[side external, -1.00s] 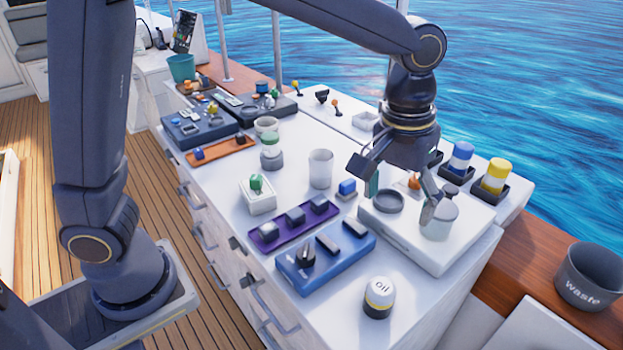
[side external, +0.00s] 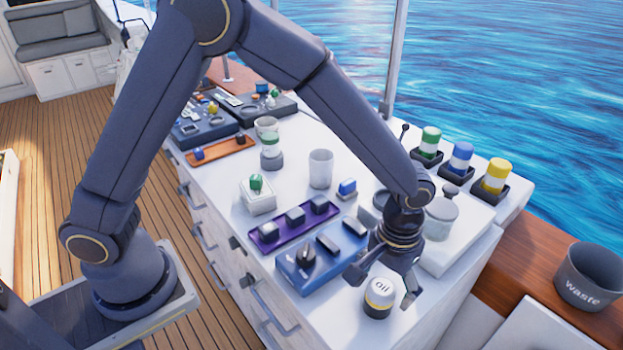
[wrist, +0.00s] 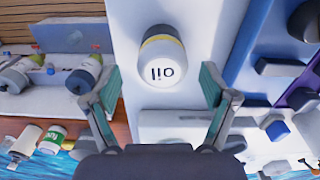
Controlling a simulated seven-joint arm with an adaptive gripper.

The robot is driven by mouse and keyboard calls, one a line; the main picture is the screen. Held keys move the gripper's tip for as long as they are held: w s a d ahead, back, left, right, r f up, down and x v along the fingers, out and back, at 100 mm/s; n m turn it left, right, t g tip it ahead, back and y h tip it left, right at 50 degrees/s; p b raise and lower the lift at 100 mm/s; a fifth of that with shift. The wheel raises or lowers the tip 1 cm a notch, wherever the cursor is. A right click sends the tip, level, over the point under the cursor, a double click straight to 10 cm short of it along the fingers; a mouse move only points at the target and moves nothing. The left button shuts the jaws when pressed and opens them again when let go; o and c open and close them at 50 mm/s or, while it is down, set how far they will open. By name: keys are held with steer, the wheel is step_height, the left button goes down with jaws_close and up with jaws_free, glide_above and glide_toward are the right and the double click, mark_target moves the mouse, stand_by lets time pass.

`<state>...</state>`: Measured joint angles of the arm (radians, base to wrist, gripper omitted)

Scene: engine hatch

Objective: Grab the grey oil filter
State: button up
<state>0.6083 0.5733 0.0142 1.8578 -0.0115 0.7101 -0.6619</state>
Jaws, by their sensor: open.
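A canister labelled "oil" (side external: 379,297) stands upright near the front right corner of the white counter. It has a white top, a yellow band and a dark grey lower part. My gripper (side external: 384,286) is open just above it, one finger on each side. In the wrist view the oil canister (wrist: 163,60) shows between and slightly beyond the two open fingers (wrist: 162,85), with visible gaps at both sides. A plain grey canister with a knobbed top (side external: 440,215) stands on the white raised block (side external: 455,250), behind my gripper.
A blue tray (side external: 300,275) with dark parts and a purple tray (side external: 270,245) lie left of my gripper. Green, blue and yellow canisters (side external: 460,158) stand in dark holders at the back right. A waste bin (side external: 590,278) stands at the far right.

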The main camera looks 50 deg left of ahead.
mark_target(382, 287)
step_height(382, 287, down, 4)
steer(key=shift+s+a+r, duration=0.1)
steer(key=shift+a+r, duration=0.05)
steer(key=c, duration=1.4)
